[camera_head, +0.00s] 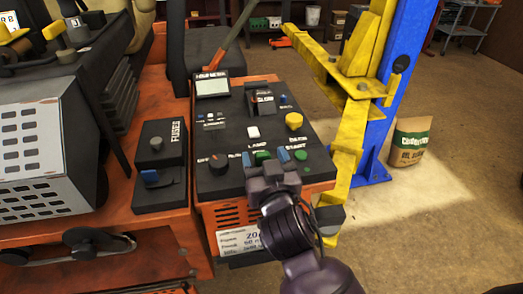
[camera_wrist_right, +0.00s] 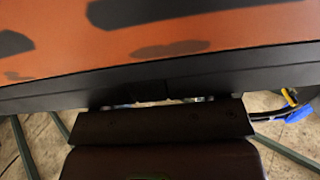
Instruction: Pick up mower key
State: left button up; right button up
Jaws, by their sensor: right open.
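I cannot make out a mower key for certain. The black control panel (camera_head: 240,138) holds a dark round knob (camera_head: 218,160) with an orange mark, a white switch (camera_head: 253,132), a yellow knob (camera_head: 294,120) and green buttons. My right gripper (camera_head: 264,158) is at the panel's front edge, its two blue-tipped fingers apart and a green button visible between them. It holds nothing that I can see. In the right wrist view its dark body (camera_wrist_right: 160,122) faces a black edge under an orange surface, and the fingertips are hidden. My left gripper is out of view.
A black fuse box (camera_head: 160,145) with a blue piece stands left of the panel on the orange mower body (camera_head: 150,228). A yellow lift arm (camera_head: 350,135) and blue post (camera_head: 398,75) rise close on the right. A paper sack (camera_head: 410,141) stands on open floor.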

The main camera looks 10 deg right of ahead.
jog(key=shift+s, duration=0.15)
jog(key=shift+s+r, duration=0.1)
jog(key=shift+s, duration=0.05)
jog(key=shift+c, duration=0.7)
jog(key=c, duration=0.9)
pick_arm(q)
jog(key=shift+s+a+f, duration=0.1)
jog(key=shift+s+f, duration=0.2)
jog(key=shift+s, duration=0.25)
pick_arm(e)
jog(key=shift+o, duration=0.2)
